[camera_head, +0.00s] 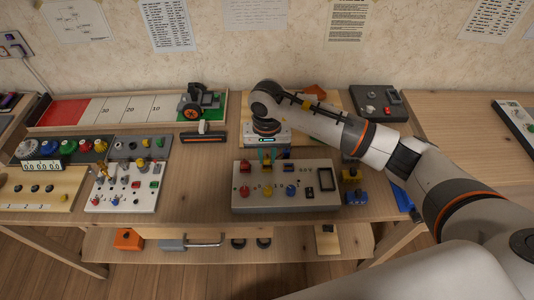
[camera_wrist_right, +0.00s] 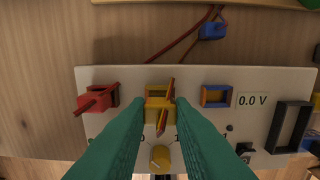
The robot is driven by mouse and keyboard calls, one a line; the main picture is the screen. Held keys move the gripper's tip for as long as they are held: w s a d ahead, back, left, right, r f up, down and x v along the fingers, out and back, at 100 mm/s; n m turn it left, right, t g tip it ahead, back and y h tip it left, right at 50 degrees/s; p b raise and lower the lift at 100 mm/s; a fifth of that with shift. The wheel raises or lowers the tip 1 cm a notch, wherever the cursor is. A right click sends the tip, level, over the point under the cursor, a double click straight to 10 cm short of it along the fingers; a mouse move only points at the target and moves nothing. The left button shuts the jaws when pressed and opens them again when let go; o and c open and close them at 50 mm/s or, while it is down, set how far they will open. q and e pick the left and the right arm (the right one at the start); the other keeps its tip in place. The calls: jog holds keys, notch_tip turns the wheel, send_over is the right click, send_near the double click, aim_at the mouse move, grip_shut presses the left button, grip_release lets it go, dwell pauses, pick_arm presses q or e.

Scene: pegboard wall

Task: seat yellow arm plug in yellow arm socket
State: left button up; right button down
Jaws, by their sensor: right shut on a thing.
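My right gripper (camera_head: 266,154) reaches down over the back of the white panel (camera_head: 310,196). In the wrist view its teal fingers (camera_wrist_right: 160,102) are shut on the yellow arm plug (camera_wrist_right: 160,103), which has an orange-red bar across it. The plug is at the yellow arm socket (camera_wrist_right: 157,88), whose dark opening and yellow rim show just behind it. I cannot tell how deep the plug sits. A red plug (camera_wrist_right: 94,98) is at the red socket on the left. The blue socket (camera_wrist_right: 215,96) on the right looks empty. My left gripper is not in view.
A blue plug (camera_wrist_right: 212,31) lies on the wood behind the panel, with dark red leads. A yellow knob (camera_wrist_right: 160,157) is in front of the socket. A 0.0 V display (camera_wrist_right: 252,99) is to the right. A control board (camera_head: 126,185) stands to the left.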

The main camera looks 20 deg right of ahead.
aim_at(267, 158)
jog(key=shift+f+b, duration=0.95)
jog(key=shift+f, duration=0.05)
jog(key=c, duration=1.2)
grip_release()
jog(key=shift+r, duration=0.1)
jog(key=shift+r+p, duration=1.25)
jog(key=shift+r, duration=1.25)
